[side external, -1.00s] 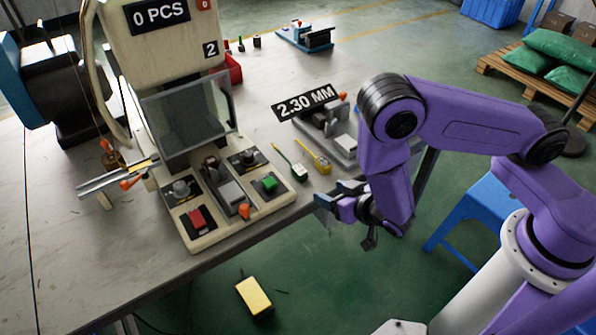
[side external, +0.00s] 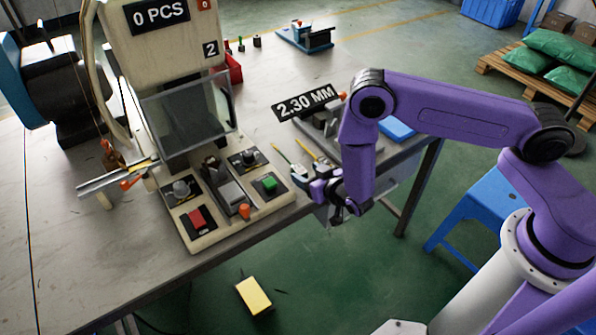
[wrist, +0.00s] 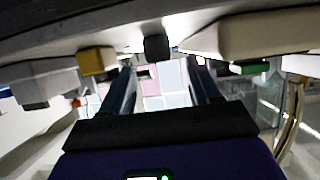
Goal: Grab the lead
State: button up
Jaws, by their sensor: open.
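A green-cabled lead (side external: 281,153) and a yellow lead (side external: 308,150) lie on the table right of the machine in the side view. Their plug ends are largely hidden by my gripper (side external: 306,172). My gripper is low at the table's front edge, close to those ends, its jaws open. In the wrist view my two fingers (wrist: 162,70) stand apart with nothing held between them. A dark block (wrist: 157,47) shows just beyond and between the fingertips; I cannot tell for sure whether it is the green lead's plug. A yellow block (wrist: 97,60) sits left of the fingers.
The machine's base (side external: 218,222), with a red and a green button, stands close left of my gripper. A grey gauge with a 2.30 MM sign (side external: 308,102) stands behind the leads. A blue stool (side external: 478,218) is off the table at right.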

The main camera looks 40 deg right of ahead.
aim_at(300, 169)
jog(key=shift+x, duration=2.85)
jog(key=shift+f, duration=0.1)
jog(key=c, duration=1.1)
